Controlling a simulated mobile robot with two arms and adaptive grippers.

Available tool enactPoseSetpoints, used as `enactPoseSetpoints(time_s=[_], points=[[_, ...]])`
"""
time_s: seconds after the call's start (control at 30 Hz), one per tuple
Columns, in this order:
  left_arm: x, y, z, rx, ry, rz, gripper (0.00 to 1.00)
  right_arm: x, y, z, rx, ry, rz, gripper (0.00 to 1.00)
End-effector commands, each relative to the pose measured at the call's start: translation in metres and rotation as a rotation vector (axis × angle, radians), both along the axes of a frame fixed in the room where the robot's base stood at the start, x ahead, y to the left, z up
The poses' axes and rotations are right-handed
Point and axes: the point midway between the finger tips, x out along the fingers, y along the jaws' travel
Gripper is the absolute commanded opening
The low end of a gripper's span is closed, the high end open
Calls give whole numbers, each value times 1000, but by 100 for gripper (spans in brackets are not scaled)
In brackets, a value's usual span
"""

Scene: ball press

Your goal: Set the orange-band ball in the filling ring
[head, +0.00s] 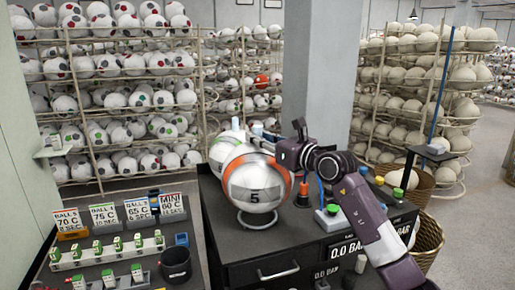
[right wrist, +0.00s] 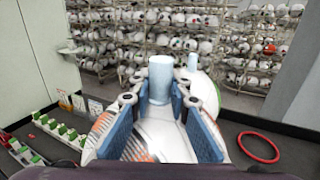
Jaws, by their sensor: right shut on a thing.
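The orange-band ball (head: 254,190) is white with orange bands, a silver middle and a black 5. In the head view it is over a pale ring (head: 259,221) on the dark cabinet top; I cannot tell whether it touches. My right gripper (head: 285,153) is at the ball's upper right, its fingers mostly hidden. In the right wrist view its blue pads (right wrist: 157,117) are on either side of part of the ball (right wrist: 160,141). I cannot tell whether the pale ring or a red ring (right wrist: 259,147) is the filling ring. My left gripper is not in view.
A white and green ball (head: 222,150) is behind the held ball. Temperature cards (head: 104,214) and a black cup (head: 176,264) are at left.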

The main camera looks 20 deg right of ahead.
Motion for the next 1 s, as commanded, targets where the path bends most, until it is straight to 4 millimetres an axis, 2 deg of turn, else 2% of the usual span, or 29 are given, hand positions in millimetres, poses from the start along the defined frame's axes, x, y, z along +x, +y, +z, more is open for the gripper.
enactPoseSetpoints(time_s=[0.3, 0.73, 0.77, 0.8, 0.9, 1.0], points=[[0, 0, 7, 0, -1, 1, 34, 0, 0, -34, 2, -2, -1, 0], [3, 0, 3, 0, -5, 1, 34, 0, 0, -41, 2, -4, 0, 0], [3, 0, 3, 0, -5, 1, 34, 0, 0, -43, 0, 1, 0, 19], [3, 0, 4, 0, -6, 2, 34, 0, 0, -43, 0, 1, 0, 23], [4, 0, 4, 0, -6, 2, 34, 0, 0, -43, 0, 2, 0, 34], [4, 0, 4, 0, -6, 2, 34, 0, 0, -43, 0, 2, 0, 34]])
